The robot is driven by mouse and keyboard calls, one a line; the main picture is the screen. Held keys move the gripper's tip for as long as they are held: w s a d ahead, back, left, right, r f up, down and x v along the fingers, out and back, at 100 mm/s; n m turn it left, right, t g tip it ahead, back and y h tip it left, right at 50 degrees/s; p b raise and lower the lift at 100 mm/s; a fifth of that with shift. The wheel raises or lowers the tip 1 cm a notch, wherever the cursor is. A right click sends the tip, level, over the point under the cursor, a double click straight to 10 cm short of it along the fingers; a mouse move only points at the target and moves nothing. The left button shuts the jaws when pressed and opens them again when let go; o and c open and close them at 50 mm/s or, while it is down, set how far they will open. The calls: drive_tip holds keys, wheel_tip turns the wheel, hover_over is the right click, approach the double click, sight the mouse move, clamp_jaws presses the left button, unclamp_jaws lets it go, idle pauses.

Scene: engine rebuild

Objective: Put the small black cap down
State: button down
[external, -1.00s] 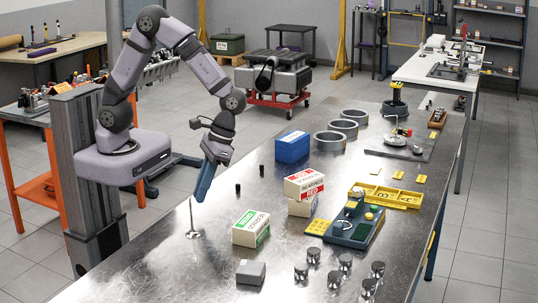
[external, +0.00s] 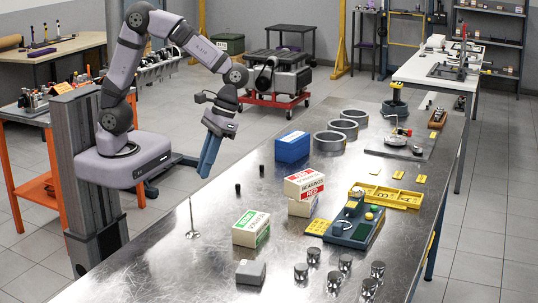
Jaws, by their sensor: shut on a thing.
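My gripper (external: 205,175) is at the end of the raised arm, fingers pointing down, above the left part of the metal table. Its blue fingers are closed together. Whatever is between the fingertips is too small or hidden to make out in this view. Two small black caps stand upright on the table to the right of my gripper: one nearer (external: 238,188) and one farther back (external: 262,170). Both are apart from my gripper.
An upright metal valve (external: 192,218) stands on the table below my gripper. A green-and-white box (external: 251,229), a red-and-white box (external: 304,183) and a blue box (external: 292,147) stand to the right. Several pistons (external: 345,263) are near the front. The tabletop around the caps is clear.

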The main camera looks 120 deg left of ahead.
drive_tip(key=s+a+f+n+t, duration=0.1)
drive_tip(key=a+n, duration=0.1)
drive_tip(key=a, duration=0.3)
drive_tip(key=s+a+f+n, duration=0.1)
drive_tip(key=s+a+n, duration=0.1)
drive_tip(key=a, duration=0.3)
wheel_tip(320, 180, up, 10)
drive_tip(key=n+t+y+p, duration=0.2)
drive_tip(key=n+t+y, duration=0.35)
drive_tip(key=n, duration=2.05)
hover_over(293, 135)
drive_tip(key=s, duration=0.2)
drive_tip(key=shift+w+d, duration=0.25)
drive_tip(key=shift+d, duration=0.05)
drive_tip(key=shift+f, duration=0.1)
drive_tip(key=shift+f+p, duration=1.2)
drive_tip(key=shift+f, duration=3.8)
drive_tip(key=shift+f, duration=0.1)
